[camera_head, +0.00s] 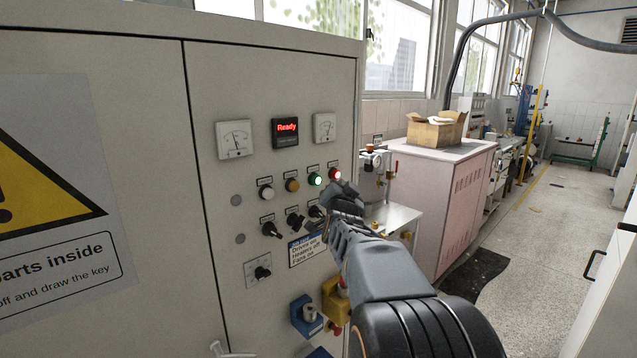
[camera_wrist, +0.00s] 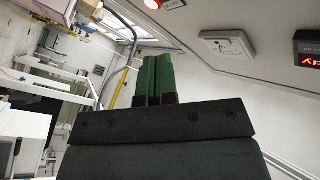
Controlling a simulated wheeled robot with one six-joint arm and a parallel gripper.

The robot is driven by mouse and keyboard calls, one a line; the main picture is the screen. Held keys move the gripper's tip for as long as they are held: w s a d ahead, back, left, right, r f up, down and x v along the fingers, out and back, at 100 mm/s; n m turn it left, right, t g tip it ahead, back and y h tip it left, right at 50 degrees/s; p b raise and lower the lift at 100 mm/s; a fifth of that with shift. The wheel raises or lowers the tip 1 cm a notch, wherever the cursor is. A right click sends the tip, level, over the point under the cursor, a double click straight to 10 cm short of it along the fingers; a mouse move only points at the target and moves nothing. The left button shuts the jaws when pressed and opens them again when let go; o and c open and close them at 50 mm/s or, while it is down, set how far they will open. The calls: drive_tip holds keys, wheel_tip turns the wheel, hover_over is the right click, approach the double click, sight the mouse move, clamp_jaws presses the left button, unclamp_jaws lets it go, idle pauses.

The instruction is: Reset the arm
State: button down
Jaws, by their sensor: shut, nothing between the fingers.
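My gripper (camera_head: 343,190) is in front of the right part of a grey control cabinet (camera_head: 275,85), close to its lamps and knobs. In the wrist view the two green fingertips (camera_wrist: 155,78) lie side by side, shut and empty. A red lamp (camera_head: 335,174) and a green lamp (camera_head: 314,179) are lit just above and left of the gripper. A small display (camera_head: 285,132) reads "Ready" in red. Several black knobs sit below the lamps, and the gripper partly hides the rightmost one. Whether the fingers touch the panel I cannot tell.
A blue block (camera_head: 305,316) and a yellow block (camera_head: 334,298) project from the lower cabinet, beside my arm. A steel bench (camera_head: 400,216) with small fittings stands behind. A pinkish cabinet (camera_head: 465,190) bears an open cardboard box (camera_head: 436,130). Floor (camera_head: 545,240) lies free at the right.

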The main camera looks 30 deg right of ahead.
idle(0.4)
drive_tip(key=s+a+f+n+g+y, duration=0.2)
drive_tip(key=a+f+n+g+y, duration=0.15)
drive_tip(key=f, duration=0.45)
drive_tip(key=s+a+f+n+g+y, duration=0.1)
drive_tip(key=a+f+n+g+y, duration=0.2)
drive_tip(key=f, duration=0.4)
drive_tip(key=s+a+f+n+g+y, duration=0.2)
drive_tip(key=s+a+f+n+g, duration=0.1)
drive_tip(key=s+a, duration=0.7)
drive_tip(key=s+a+f+n+g+y, duration=0.2)
drive_tip(key=s+a+f+n, duration=0.3)
drive_tip(key=s+a, duration=0.5)
drive_tip(key=shift+f+g+y, duration=0.35)
drive_tip(key=shift+g, duration=0.1)
drive_tip(key=shift+a, duration=0.1)
